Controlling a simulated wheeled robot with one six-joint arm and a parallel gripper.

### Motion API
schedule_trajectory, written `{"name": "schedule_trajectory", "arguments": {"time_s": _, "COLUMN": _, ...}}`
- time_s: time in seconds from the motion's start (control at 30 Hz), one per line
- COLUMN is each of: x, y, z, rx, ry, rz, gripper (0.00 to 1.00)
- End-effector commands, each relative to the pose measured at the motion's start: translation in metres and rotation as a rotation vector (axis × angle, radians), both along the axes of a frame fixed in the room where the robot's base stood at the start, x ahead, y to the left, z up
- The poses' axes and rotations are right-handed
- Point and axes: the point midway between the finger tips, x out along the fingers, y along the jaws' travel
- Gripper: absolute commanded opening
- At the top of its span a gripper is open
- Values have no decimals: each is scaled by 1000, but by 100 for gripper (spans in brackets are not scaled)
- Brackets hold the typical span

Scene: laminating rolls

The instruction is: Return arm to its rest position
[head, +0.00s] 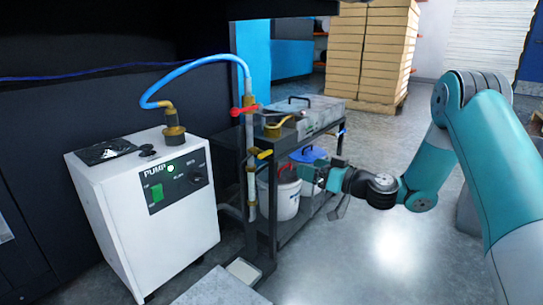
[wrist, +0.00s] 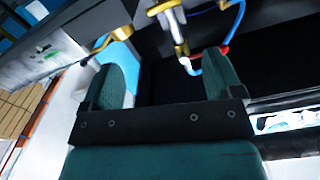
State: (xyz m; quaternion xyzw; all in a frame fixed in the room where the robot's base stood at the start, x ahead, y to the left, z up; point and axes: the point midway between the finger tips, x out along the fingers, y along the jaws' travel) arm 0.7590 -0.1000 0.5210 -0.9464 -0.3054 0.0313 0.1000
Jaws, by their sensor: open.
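My arm reaches in from the right in the head view, bent low over the floor. My gripper (head: 308,176) is in front of the dark cart, close to the buckets; its fingers are small and partly lost against them. In the wrist view my gripper (wrist: 168,75) shows two teal fingers set wide apart. Nothing is between them. A brass-fitted pipe (wrist: 175,22) and a red handle lie beyond the fingertips.
A white pump box (head: 150,215) stands at left, with a blue hose (head: 195,65) to a vertical pipe with red (head: 245,111) and yellow (head: 263,154) handles. The cart (head: 285,235) holds a grey tank (head: 318,112) above a white bucket (head: 287,200). Open floor (head: 370,255) lies in front. Stacked boxes (head: 370,50) stand behind.

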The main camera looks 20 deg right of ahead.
Motion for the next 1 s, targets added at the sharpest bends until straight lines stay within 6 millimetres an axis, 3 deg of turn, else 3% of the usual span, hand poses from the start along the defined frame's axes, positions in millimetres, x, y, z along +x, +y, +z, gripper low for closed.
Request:
{"name": "schedule_trajectory", "arguments": {"time_s": 0.13, "x": -4, "y": 13, "z": 12, "rx": -11, "ry": 12, "rz": 40, "gripper": 86}}
{"name": "schedule_trajectory", "arguments": {"time_s": 0.27, "x": -25, "y": 63, "z": 52, "rx": -63, "ry": 84, "rz": 194, "gripper": 86}}
{"name": "schedule_trajectory", "arguments": {"time_s": 0.4, "x": -84, "y": 136, "z": 103, "rx": -188, "ry": 270, "rz": 421, "gripper": 86}}
{"name": "schedule_trajectory", "arguments": {"time_s": 0.53, "x": -156, "y": 176, "z": 138, "rx": -338, "ry": 486, "rz": 547, "gripper": 86}}
{"name": "schedule_trajectory", "arguments": {"time_s": 0.7, "x": -243, "y": 186, "z": 167, "rx": -517, "ry": 747, "rz": 564, "gripper": 86}}
{"name": "schedule_trajectory", "arguments": {"time_s": 1.0, "x": -342, "y": 156, "z": 198, "rx": -700, "ry": 1038, "rz": 412, "gripper": 86}}
